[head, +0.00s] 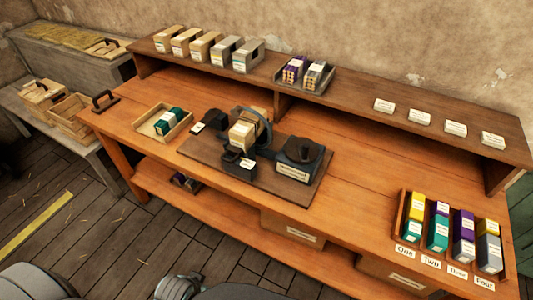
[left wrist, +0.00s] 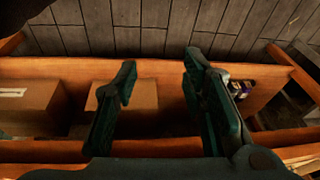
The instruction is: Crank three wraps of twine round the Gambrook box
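A handwheel machine stands on a dark board (head: 210,160) in the middle of the bench. Its dark ring-shaped wheel (head: 266,128) is upright around or beside a pale labelled box (head: 242,134); I cannot tell which. A dark block with a label (head: 299,156) and a knob on top is at the machine's right. Several labelled boxes (head: 205,46) stand on the raised shelf; their names are too small to read, so I cannot pick out the Gambrook box. My left gripper (left wrist: 160,62) is open and empty above the lower shelf in the left wrist view. My right gripper does not show.
A rack (head: 408,215) of coloured spools or blocks is at the right end. A dark tray (head: 318,84) and several white cards (head: 420,117) are on the shelf. Cartons (left wrist: 30,100) sit on the lower shelf.

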